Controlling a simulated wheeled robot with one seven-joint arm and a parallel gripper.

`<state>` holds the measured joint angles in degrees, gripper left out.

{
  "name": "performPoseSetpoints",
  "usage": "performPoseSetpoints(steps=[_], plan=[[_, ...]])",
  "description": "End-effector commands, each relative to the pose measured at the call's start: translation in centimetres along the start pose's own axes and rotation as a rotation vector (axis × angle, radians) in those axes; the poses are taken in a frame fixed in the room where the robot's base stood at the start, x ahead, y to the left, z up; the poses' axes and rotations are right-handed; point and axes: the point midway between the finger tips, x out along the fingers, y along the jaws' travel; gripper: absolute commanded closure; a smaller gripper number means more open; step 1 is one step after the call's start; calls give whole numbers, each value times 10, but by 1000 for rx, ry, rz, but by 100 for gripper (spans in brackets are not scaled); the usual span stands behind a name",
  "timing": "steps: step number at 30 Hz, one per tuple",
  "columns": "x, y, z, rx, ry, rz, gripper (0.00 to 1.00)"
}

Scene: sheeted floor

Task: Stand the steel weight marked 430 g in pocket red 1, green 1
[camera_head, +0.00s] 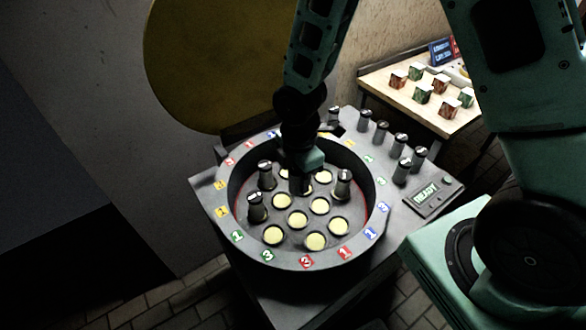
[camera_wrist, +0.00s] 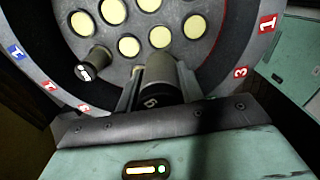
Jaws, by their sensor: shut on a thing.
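A round grey drum (camera_head: 238,235) holds a plate of pale-yellow-bottomed pockets (camera_head: 297,219); coloured number tags ring its rim. My gripper (camera_head: 301,186) reaches down inside the drum, low over the plate. It is shut on a dark steel weight (camera_wrist: 163,70), which stands between the fingers in the wrist view (camera_wrist: 158,88). The mark on its top is too small to read, and I cannot tell whether its base is seated in a pocket. Other weights stand in the drum at left (camera_head: 267,178), lower left (camera_head: 257,209) and right (camera_head: 344,186). The fingers hide some pockets.
Several more weights (camera_head: 399,146) stand on the grey top right of the drum, beside a READY panel (camera_head: 434,197). A wooden table (camera_head: 390,99) behind carries red and green cubes (camera_head: 422,94). A large yellow disc (camera_head: 205,65) is at the back left. The drum wall surrounds my gripper.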

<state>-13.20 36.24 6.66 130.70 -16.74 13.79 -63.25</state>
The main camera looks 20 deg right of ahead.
Motion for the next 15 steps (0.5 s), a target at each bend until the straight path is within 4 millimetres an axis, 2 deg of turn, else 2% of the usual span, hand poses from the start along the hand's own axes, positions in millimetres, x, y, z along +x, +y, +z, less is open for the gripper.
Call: performPoseSetpoints(steps=[10,15], plan=[[-2,0,3,2,0,0,100],[11,0,2,0,0,0,100]])
